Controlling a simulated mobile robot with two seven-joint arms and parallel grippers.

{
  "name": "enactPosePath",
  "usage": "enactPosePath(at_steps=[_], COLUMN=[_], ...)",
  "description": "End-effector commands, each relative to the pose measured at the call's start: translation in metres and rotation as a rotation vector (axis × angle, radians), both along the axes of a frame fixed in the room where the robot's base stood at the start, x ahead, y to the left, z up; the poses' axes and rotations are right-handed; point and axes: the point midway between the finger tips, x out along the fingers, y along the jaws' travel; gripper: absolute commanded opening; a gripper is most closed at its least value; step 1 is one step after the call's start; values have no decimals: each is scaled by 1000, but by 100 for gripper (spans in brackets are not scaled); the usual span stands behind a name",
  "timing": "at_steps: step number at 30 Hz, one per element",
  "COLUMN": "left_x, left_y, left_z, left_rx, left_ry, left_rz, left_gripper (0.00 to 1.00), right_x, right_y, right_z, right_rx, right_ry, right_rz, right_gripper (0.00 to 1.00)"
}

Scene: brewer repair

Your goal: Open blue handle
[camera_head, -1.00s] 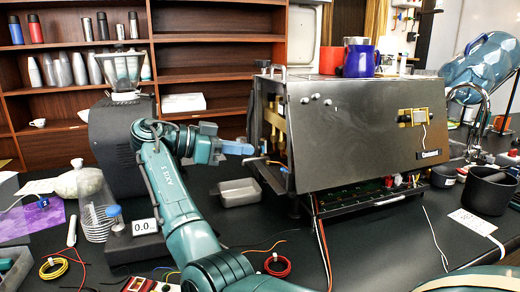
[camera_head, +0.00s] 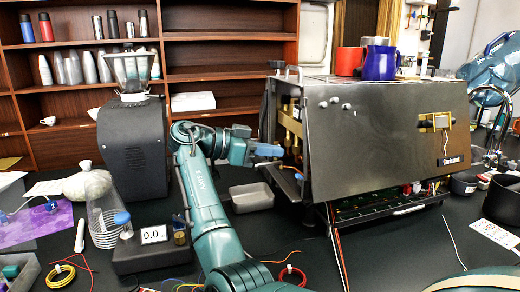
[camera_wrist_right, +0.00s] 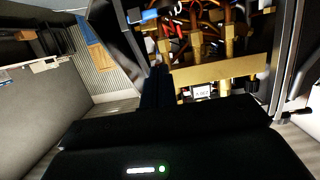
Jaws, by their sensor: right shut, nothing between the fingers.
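The steel brewer (camera_head: 385,140) stands on the dark counter with its left side open on brass fittings. A small blue handle (camera_head: 298,175) shows low at that side; a blue lever also shows at the top of the right wrist view (camera_wrist_right: 150,15). My right gripper (camera_head: 270,150) has blue fingers, is shut and empty, and points right at the brewer's open side. Its dark fingertips (camera_wrist_right: 155,88) show below the blue lever in the wrist view, apart from it in the picture. I cannot tell the exact gap. My left gripper is not in view.
Brass pipes and wiring (camera_wrist_right: 205,45) crowd the brewer's opening. A grey metal tray (camera_head: 252,197) lies below my gripper. A black grinder (camera_head: 132,150) and a scale (camera_head: 153,235) stand left. Red (camera_head: 350,60) and blue (camera_head: 380,63) mugs sit on the brewer.

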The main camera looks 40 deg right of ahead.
Motion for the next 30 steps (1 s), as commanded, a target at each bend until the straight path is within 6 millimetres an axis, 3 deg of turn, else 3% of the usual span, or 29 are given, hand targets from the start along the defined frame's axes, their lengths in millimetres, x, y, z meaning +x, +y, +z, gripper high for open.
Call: enactPosePath(at_steps=[7, 15, 30], left_x=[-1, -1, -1], left_y=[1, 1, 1], left_z=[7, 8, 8], left_rx=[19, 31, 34], left_ry=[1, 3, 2], left_rz=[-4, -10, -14], left_gripper=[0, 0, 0], right_x=[-17, -15, -15], right_y=[-50, -46, -46], right_z=[-12, -48, -52], right_rx=[-1, 1, 1], right_ry=[1, 4, 4], right_rz=[-4, 1, 0], right_gripper=[0, 0, 0])
